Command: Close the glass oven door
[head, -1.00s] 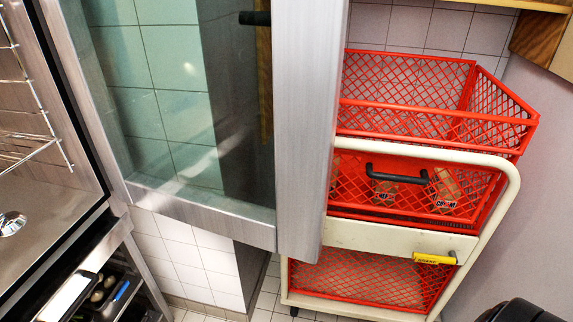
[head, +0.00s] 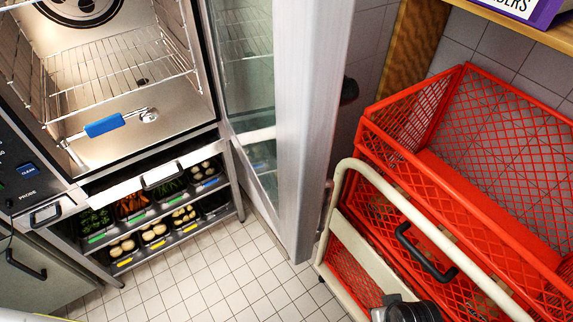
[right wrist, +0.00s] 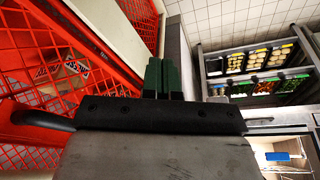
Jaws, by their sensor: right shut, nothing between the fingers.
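The glass oven door (head: 306,120) stands open in the head view, seen nearly edge-on, with its glass (head: 247,70) facing the oven cavity. A dark part (head: 348,90), probably its handle, sticks out on the door's right side. The oven (head: 120,100) is at the left, its cavity exposed. My right gripper (right wrist: 164,78) shows in the right wrist view with its green fingers shut and empty. A grey upright panel (right wrist: 178,55), likely the door's edge, is just beyond the fingers; I cannot tell whether they touch it. My left gripper is not in view.
A cream trolley (head: 342,190) with red mesh crates (head: 480,190) stands close to the door's right side. Below the oven, a rack (head: 165,215) holds several food trays. Bare tiled floor (head: 220,275) lies in front of the rack. A wooden shelf (head: 405,50) is at upper right.

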